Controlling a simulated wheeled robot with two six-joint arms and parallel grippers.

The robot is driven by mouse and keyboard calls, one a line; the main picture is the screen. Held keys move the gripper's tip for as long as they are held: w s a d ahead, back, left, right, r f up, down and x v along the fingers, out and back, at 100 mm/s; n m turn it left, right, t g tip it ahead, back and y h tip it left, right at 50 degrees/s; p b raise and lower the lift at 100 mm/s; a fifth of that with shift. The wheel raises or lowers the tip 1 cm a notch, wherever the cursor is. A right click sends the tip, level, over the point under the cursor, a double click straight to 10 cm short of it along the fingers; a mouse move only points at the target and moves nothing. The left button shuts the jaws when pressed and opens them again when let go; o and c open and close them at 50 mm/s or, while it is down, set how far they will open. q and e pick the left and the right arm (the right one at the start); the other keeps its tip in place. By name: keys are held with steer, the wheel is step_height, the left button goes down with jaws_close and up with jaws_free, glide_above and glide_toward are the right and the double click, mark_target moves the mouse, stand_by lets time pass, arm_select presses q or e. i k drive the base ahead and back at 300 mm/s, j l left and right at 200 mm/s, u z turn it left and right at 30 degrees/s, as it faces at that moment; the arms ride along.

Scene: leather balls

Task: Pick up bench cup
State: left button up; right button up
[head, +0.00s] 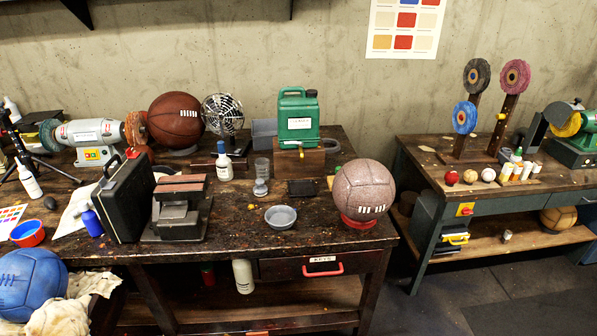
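A grey, see-through cup-like vessel (262,168) stands upright near the middle of the left workbench (330,232), with a small grey piece (260,187) just in front of it. A shallow grey dish (280,217) sits nearer the bench's front edge. A red cup-like bowl with a blue inside (28,236) stands at the bench's left end. I cannot tell for certain which of these is the bench cup. Neither of my grippers shows in the head view.
A brown leather ball (364,188) rests on a red ring at the bench's right. A black case (123,199) and a grey vise-like block (178,212) stand left of the dish. A green canister (298,121) stands behind. Bare wood surrounds the dish. A second bench (430,165) is at right.

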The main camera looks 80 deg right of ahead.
mark_target(263, 170)
steer(key=z, duration=2.6)
steer(key=i+j+z, duration=0.15)
steer(key=z, duration=0.25)
steer(key=i+j+z, duration=0.25)
steer(key=z, duration=0.15)
